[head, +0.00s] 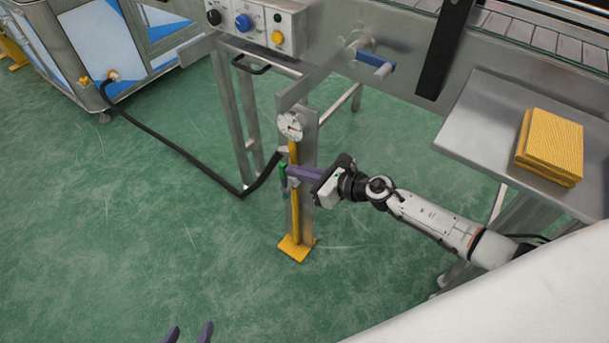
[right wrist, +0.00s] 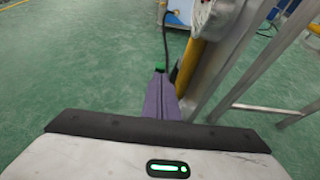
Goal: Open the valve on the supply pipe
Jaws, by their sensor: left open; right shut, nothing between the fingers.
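The supply pipe (head: 295,225) is a yellow upright pipe on a grey metal post, and it also shows in the right wrist view (right wrist: 189,66). A small green valve handle (head: 283,176) sits at the pipe's left side, at mid-height; in the right wrist view a bit of green (right wrist: 160,68) shows just past the fingertips. My right gripper (head: 289,173) is shut and empty, its purple fingers reaching across the pipe to the handle. I cannot tell whether they touch it. My left gripper (head: 188,333) is open and empty at the bottom edge, well away from the pipe.
A black hose (head: 180,151) runs from the left machine to the pipe. A control panel (head: 250,24), a blue-handled lever (head: 376,60) and a side table (head: 475,135) with yellow pads (head: 549,147) stand around.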

